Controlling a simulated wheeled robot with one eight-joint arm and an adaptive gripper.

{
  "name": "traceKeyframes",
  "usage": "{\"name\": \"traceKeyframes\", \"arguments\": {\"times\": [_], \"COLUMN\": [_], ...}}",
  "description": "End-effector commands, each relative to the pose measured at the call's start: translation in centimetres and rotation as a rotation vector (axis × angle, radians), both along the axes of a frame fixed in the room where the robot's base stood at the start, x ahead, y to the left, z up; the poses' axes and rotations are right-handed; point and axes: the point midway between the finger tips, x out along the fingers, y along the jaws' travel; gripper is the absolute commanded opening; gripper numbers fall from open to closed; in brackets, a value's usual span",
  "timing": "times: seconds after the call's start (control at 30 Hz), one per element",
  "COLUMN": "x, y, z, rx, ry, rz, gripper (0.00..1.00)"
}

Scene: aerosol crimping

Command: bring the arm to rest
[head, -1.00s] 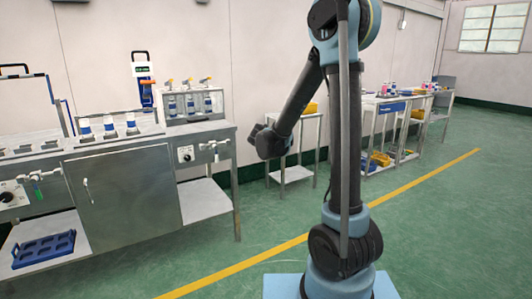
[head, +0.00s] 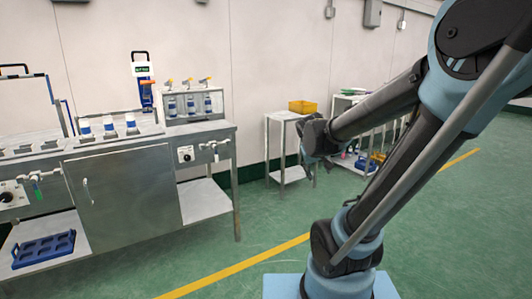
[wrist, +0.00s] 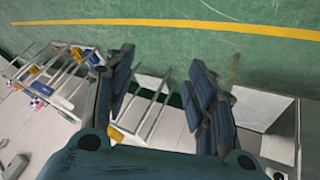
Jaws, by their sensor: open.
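My gripper (head: 318,140) is at the end of my arm in the head view, in the air in front of a small steel side table. Its fingers are hard to make out there. In the wrist view my gripper (wrist: 160,95) shows two dark fingers spread wide apart, with nothing between them but the table and floor behind. It is open, empty and touches nothing that I can see.
A steel workbench (head: 120,205) with bottles on top stands at the left. The small side table (head: 285,118) carries a yellow bin (head: 303,107). A blue tray (head: 43,250) lies on the bench's lower shelf. Green floor (head: 235,240) with a yellow line (head: 235,267) is clear.

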Motion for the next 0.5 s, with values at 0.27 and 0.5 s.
{"name": "traceKeyframes", "arguments": {"times": [0.27,0.5], "x": [-8.5,-15.3], "y": [-1.2,-0.7], "z": [-2.9,-5.5], "rx": [0.108,0.212], "ry": [0.146,0.263], "rz": [-0.066,-0.099], "gripper": [0.51,0.51]}}
